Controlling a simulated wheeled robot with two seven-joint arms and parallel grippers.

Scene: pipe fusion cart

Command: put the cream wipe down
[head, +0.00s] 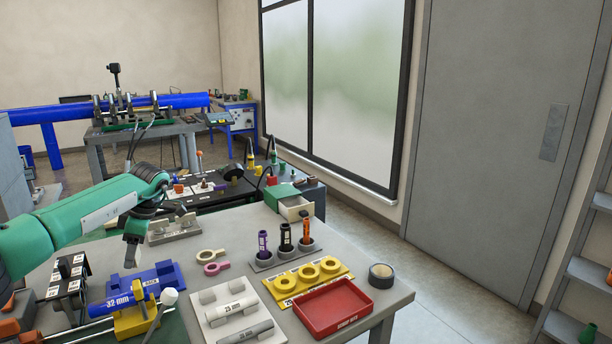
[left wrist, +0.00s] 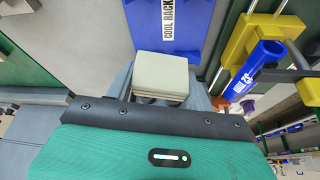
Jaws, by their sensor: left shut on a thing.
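The cream wipe (left wrist: 161,75) is a small folded square pad. My left gripper (head: 134,240) is shut on it and holds it over the left part of the grey table; in the left wrist view the grey jaws (left wrist: 160,93) show around it. The blue cool rack (head: 157,277) lies on the table near the wipe in the head view, and its lettered face (left wrist: 168,20) shows just beyond the wipe in the left wrist view. I cannot tell whether the wipe touches anything below. My right gripper is not in view.
A blue 32 mm pipe (head: 118,303) sits on a yellow holder (head: 135,321). Pink ring tools (head: 212,262) lie behind.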

